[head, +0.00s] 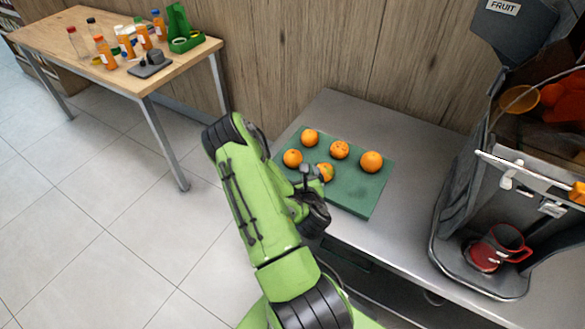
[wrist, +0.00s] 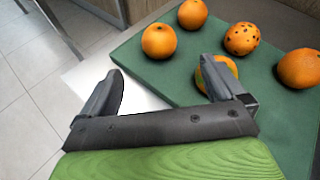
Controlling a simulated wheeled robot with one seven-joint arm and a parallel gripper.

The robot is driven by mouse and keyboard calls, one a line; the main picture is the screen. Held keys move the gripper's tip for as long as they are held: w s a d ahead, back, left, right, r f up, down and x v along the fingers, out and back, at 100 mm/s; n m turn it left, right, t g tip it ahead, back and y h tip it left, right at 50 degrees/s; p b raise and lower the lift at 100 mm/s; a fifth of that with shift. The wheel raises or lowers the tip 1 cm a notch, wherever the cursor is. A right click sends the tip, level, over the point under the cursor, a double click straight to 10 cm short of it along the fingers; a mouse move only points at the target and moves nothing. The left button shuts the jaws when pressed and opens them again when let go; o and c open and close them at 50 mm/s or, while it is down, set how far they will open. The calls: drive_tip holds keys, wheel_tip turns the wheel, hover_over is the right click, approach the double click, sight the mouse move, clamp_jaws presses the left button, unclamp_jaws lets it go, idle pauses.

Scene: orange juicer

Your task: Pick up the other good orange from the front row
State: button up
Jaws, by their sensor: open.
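Several oranges lie on a green board (head: 352,200). Nearest my gripper are a plain orange (head: 292,158) on the left and another orange (head: 325,173), partly hidden by my gripper. The plain one also shows in the wrist view (wrist: 159,41). The partly hidden one shows behind the right finger (wrist: 222,66), with a paler patch on it. Behind are a plain orange (wrist: 192,14), a dark-spotted orange (wrist: 242,38) and a larger orange (wrist: 298,68). My gripper (wrist: 166,80) is open and empty at the board's near edge, its right finger close to the partly hidden orange; contact cannot be told.
The board rests on a steel counter (head: 410,137). A grey juicer (head: 465,190) with a red cup (head: 500,250) stands at the right. A wooden table (head: 60,35) with bottles stands at the far left. A wood-panelled wall (head: 300,50) is behind.

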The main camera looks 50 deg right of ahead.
sight(294, 162)
drive_tip(key=p+x, duration=0.2)
drive_tip(key=x, duration=0.3)
drive_tip(key=shift+r, duration=0.1)
drive_tip(key=p+x, duration=0.3)
drive_tip(key=x, duration=0.1)
drive_tip(key=shift+w+d, duration=0.15)
drive_tip(key=shift+w, duration=0.2)
drive_tip(key=shift+w+d+f, duration=0.15)
drive_tip(key=shift+d+f, duration=0.05)
drive_tip(key=shift+f, duration=0.2)
drive_tip(key=c, duration=1.2)
drive_tip(key=shift+o, duration=0.2)
wheel_tip(294, 162, up, 9)
drive_tip(key=p, duration=0.6)
drive_tip(key=shift+r+p, duration=0.1)
drive_tip(key=shift+p, duration=0.25)
drive_tip(key=shift+r+p, duration=0.3)
drive_tip(key=shift+r, duration=0.2)
